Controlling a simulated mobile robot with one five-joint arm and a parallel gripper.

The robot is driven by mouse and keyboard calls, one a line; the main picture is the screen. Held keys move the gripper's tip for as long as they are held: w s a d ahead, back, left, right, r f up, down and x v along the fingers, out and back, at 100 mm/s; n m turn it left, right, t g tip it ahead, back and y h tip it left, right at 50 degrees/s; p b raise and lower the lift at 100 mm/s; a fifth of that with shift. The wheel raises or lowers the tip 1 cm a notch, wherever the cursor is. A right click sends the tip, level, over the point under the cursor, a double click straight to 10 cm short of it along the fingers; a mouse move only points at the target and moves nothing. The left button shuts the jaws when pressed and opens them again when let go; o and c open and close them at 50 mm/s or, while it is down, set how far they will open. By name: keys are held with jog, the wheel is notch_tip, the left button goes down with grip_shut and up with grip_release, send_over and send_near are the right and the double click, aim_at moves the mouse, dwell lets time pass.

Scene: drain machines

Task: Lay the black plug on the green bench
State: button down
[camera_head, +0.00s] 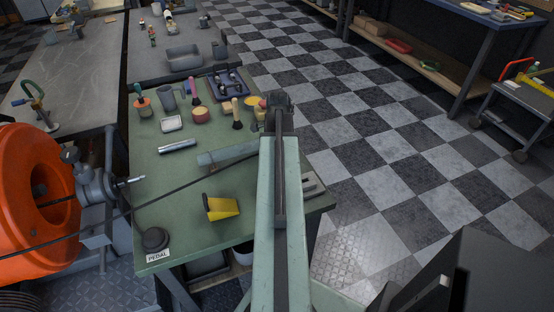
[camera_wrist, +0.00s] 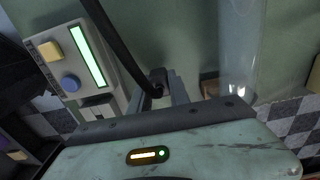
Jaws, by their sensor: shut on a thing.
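The black plug (camera_wrist: 157,78) is held between the fingers of my gripper (camera_wrist: 165,92) in the wrist view, with its black cable running up and left. In the head view my gripper end (camera_head: 277,108) is over the far right edge of the green bench (camera_head: 165,200); the plug itself is hidden there. The black cable (camera_head: 180,188) stretches from the lower left across the bench toward my arm. The bench carries tools at its far end and bare green surface at left centre.
On the bench are a yellow wedge (camera_head: 221,208), a black pedal (camera_head: 154,239), a silver cylinder (camera_head: 177,146), a grey mug (camera_head: 166,99) and brushes. An orange drum machine (camera_head: 35,190) stands left. The wrist view shows a button panel (camera_wrist: 75,65) and a clear tube (camera_wrist: 241,45).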

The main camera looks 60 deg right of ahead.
jog(key=shift+f+b, duration=0.6)
jog(key=shift+f, duration=0.05)
jog(key=c, duration=1.1)
grip_release()
jog(key=shift+c, duration=0.2)
jog(key=shift+r, duration=0.2)
notch_tip(320, 180, up, 8)
jog(key=p, duration=0.8)
jog(key=shift+f, duration=0.25)
